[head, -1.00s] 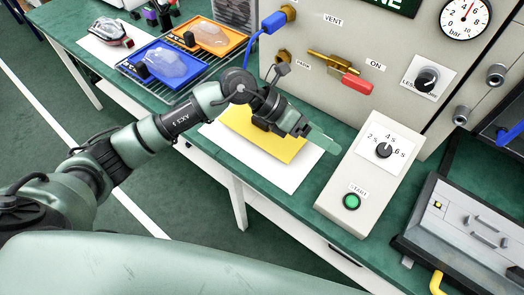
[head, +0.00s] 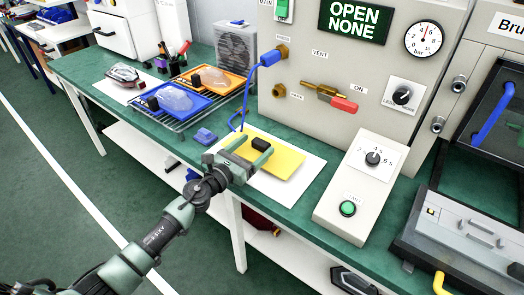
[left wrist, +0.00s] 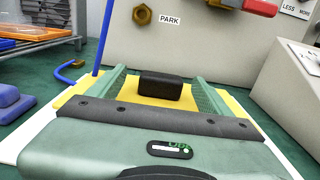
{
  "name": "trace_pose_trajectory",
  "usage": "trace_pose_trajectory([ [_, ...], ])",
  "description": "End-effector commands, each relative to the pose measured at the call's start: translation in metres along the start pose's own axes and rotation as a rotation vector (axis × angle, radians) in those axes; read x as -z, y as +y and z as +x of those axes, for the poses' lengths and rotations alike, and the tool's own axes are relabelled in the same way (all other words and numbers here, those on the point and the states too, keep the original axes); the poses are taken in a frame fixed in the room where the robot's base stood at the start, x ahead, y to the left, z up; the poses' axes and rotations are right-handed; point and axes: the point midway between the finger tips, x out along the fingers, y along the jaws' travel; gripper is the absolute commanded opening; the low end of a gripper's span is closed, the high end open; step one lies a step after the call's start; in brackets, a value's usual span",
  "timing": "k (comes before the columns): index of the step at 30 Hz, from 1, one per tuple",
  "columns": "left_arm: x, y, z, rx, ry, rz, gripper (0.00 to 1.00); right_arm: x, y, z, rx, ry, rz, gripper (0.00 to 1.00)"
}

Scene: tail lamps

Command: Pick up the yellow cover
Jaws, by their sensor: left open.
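The yellow cover (head: 286,166) lies flat on a white sheet (head: 314,168) on the green bench, with a black block-shaped handle (head: 250,150) on top. It also shows in the left wrist view (left wrist: 84,87). My left gripper (head: 253,146) is open and low over the cover. In the left wrist view its two green fingers (left wrist: 158,84) stand on either side of the black handle (left wrist: 161,87), with a gap on each side. The gripper and wrist hide the cover's near-left part. My right gripper is not in view.
The beige panel (head: 340,60) stands behind, with a blue hose (head: 247,95) hanging close to the cover. A timer box (head: 352,190) stands to the right. A blue block (head: 205,136) and a rack with blue (head: 165,106) and orange (head: 228,88) trays are left.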

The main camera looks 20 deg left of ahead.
Motion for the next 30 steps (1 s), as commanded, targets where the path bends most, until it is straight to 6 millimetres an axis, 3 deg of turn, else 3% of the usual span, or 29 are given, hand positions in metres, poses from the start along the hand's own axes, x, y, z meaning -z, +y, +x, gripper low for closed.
trace_pose_trajectory([
  [6,0.0,-0.002,0.03,0.001,-0.002,-0.002,0.8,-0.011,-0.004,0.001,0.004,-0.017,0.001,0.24],
  [14,0.0,-0.002,0.034,0.002,0.0,0.0,0.8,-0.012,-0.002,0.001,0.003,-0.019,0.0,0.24],
  [15,0.0,-0.002,0.034,0.002,0.0,-0.001,0.77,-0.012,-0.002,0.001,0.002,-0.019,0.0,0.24],
  [21,0.0,-0.002,0.033,0.002,0.0,0.0,0.22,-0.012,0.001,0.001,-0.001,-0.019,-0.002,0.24],
  [24,0.0,-0.002,0.034,0.002,-0.001,0.0,0.02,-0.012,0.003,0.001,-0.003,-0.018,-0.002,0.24],
  [30,-0.002,-0.002,0.033,0.002,-0.001,0.0,0.01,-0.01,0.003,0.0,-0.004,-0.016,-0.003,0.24],
])
